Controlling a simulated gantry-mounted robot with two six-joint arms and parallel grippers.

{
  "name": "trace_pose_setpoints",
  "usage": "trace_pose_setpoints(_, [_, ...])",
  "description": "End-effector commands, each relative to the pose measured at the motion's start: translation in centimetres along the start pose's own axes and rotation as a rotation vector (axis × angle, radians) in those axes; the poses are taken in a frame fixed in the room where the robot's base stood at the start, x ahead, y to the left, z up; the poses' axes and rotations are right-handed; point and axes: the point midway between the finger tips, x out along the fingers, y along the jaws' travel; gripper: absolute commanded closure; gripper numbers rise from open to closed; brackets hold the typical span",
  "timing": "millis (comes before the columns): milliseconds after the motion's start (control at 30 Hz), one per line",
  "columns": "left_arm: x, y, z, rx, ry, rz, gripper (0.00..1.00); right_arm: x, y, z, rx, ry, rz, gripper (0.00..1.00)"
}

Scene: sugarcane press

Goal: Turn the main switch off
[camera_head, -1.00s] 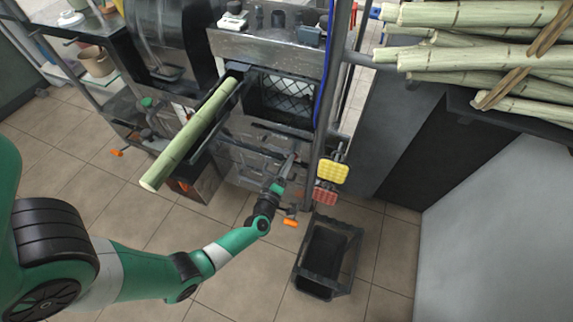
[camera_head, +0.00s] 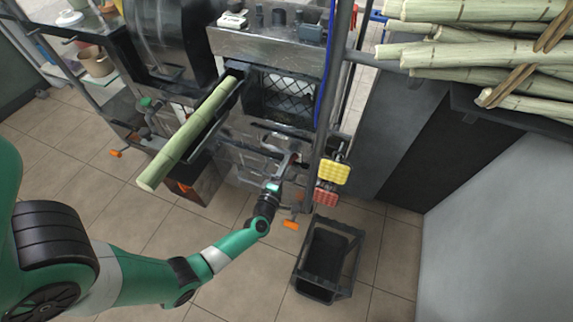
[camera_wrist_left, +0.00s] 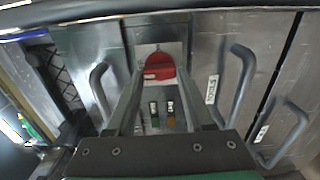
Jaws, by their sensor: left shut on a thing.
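The main switch is a red handle (camera_wrist_left: 158,66) on a pale plate on the metal cabinet front, in the left wrist view. My left gripper (camera_wrist_left: 160,76) has its two fingers on either side of the red handle and is shut on it. Two small indicators or buttons (camera_wrist_left: 162,107) show below the handle, between the fingers. In the head view my left gripper (camera_head: 287,167) reaches the lower front of the press (camera_head: 262,45), where the switch is mostly hidden and small. My right gripper is in neither view.
Curved grey handles (camera_wrist_left: 238,80) flank the switch, with a TOOLS label beside one. A yellow pad (camera_head: 334,172) and a red pad (camera_head: 326,193) stand just right of my gripper. A cane stalk (camera_head: 190,132) slants out at left. A black crate (camera_head: 328,258) sits on the floor.

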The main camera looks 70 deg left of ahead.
Motion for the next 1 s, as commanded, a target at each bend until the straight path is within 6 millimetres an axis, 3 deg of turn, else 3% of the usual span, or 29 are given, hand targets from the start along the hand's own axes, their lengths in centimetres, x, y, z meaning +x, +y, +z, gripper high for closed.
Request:
trace_pose_setpoints(233, [0.0, 0.0, 0.0, -0.004, 0.0, 0.0, 1.0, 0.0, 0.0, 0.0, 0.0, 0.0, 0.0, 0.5])
trace_pose_setpoints(267, [0.0, 0.0, 0.0, -0.004, 0.0, 0.0, 0.44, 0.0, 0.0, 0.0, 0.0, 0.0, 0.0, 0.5])
trace_pose_setpoints(400, [0.0, 0.0, 0.0, -0.003, 0.0, 0.0, 0.19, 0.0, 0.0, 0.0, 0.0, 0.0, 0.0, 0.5])
trace_pose_setpoints(767, [-0.4, 0.1, 0.0, -0.001, -0.001, -0.001, 0.18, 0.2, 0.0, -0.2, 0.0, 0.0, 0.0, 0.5])
trace_pose_setpoints(1000, [-5.0, 0.4, 0.1, 0.002, -0.005, -0.004, 0.18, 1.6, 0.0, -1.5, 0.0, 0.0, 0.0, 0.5])
